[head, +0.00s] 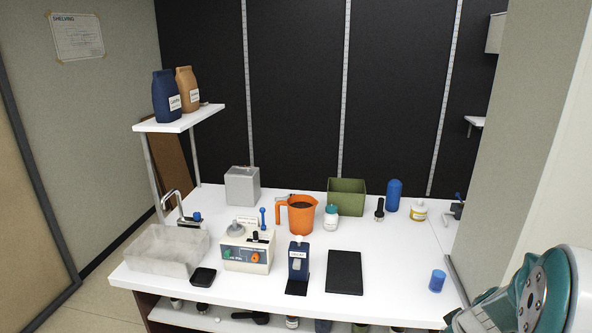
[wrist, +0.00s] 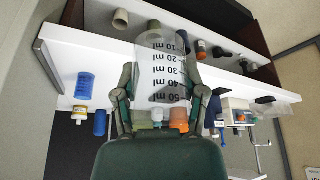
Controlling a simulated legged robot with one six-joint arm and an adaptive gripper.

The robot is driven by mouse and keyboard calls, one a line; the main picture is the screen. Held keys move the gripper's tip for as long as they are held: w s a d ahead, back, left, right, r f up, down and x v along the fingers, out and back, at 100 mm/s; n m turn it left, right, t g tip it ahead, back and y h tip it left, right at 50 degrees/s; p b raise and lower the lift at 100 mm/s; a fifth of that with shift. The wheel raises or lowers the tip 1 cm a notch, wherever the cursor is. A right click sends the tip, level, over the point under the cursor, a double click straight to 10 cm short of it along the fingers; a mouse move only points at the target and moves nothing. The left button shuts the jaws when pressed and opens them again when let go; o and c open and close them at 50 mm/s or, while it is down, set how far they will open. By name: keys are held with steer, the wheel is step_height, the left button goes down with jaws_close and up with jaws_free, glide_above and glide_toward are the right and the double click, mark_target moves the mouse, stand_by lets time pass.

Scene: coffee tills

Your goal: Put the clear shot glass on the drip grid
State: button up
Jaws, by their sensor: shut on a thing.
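The clear shot glass (wrist: 150,75) has black ml markings and shows in the middle of the wrist view. My gripper (wrist: 160,84) is shut on it, with one finger on each side. In the head view my teal arm end is at the lower right, beside the counter's right end, and I cannot make out the glass there. A flat black rectangular plate (head: 344,272) lies on the counter front, right of a blue dispenser (head: 298,262) with a dark foot. I cannot tell for certain which dark surface is the drip grid.
A blue cup (head: 437,281) stands near the counter's right front edge. An orange jug (head: 300,215), a white-capped jar (head: 331,218) and a green bin (head: 346,196) stand behind the plate. A cream machine (head: 248,251) is left of the dispenser. White counter (head: 395,270) is bare right of the plate.

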steer(key=w+a+f, duration=0.1)
steer(key=w+a, duration=0.1)
steer(key=a, duration=0.1)
steer(key=w+a+f+m, duration=0.1)
steer(key=w+a+f, duration=0.1)
steer(key=a, duration=0.2)
steer(key=w+a+f+m, duration=0.1)
steer(key=w+a+f, duration=0.1)
steer(key=w+a, duration=0.1)
steer(key=shift+a+f+h, duration=0.25)
steer(key=shift+a+h, duration=0.1)
steer(key=shift+h, duration=0.05)
steer(key=shift+m, duration=0.6)
steer(key=w+a+f, duration=0.1)
steer(key=a, duration=0.3)
steer(key=w+a+f, duration=0.1)
steer(key=a, duration=0.2)
steer(key=w+a+f, duration=0.1)
steer(key=a, duration=0.3)
steer(key=shift+w+a+f, duration=0.25)
steer(key=shift+w+a, duration=0.05)
steer(key=shift+w, duration=0.1)
